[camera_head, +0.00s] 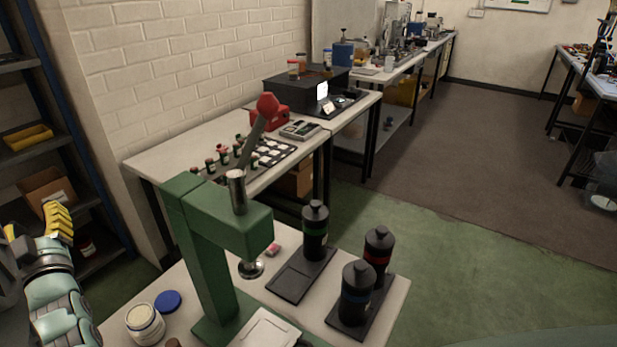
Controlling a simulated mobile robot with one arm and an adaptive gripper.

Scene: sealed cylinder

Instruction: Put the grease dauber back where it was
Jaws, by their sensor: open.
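I cannot make out the grease dauber for certain. An open jar (145,323) with pale contents stands at the near left of the front table (389,288), and a blue lid (168,301) lies beside it. A small brown thing (173,342) is cut off by the bottom edge right of the jar; I cannot tell what it is. My gripper (38,224), with yellow fingers, is at the far left, beside the shelf and apart from the jar. It is open, and I see nothing held in it.
A tall green press (203,255) rises from the front table. Black bottles with green (315,232), red (377,256) and blue (357,293) bands stand on dark trays right of it. A dark shelf unit (88,175) is at left. Open floor (470,230) lies right.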

